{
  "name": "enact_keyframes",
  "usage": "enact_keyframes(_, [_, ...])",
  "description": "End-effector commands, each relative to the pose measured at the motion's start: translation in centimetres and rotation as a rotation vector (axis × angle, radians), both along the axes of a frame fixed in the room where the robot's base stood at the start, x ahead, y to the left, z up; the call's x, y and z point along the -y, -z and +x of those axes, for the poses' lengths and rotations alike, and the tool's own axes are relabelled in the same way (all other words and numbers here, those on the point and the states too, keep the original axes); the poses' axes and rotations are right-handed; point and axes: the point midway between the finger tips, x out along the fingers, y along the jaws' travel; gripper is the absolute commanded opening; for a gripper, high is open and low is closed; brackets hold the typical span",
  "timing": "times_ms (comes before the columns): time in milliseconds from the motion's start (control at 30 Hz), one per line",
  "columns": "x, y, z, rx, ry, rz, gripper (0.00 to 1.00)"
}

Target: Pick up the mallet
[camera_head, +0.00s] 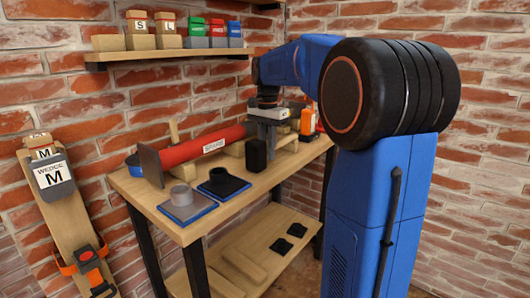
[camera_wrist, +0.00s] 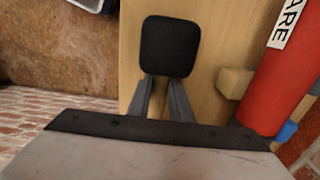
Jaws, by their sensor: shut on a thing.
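A black block with rounded corners (camera_head: 256,155), which looks like the mallet's head, is at the bench's front edge, just below my gripper (camera_head: 268,138). In the wrist view the black block (camera_wrist: 170,46) shows face-on at the ends of my gripper's two grey fingers (camera_wrist: 162,90). My gripper is shut on the mallet. The fingertips are partly hidden behind the black block.
The wooden bench (camera_head: 232,208) holds a red cylinder marked SPARE (camera_head: 205,147) behind the gripper, and two blue-based blocks (camera_head: 188,207) (camera_head: 223,184) to the left. A wall shelf (camera_head: 165,50) carries several bins. A leaning board (camera_head: 75,225) stands left. A lower shelf (camera_head: 262,240) holds flat pieces.

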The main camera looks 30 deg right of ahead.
Motion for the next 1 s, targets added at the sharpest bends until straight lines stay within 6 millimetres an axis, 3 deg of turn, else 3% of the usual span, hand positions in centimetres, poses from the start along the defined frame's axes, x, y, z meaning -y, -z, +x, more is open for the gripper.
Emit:
enact_keyframes(167, [0.0,-1.6,0.1,0.004,0.0,-0.001,0.0])
enact_keyframes(600, [0.0,-8.7,0.1,0.001,0.0,-0.001,0.0])
enact_keyframes(1000, [0.0,-10.0,0.0,0.001,0.0,0.0,0.0])
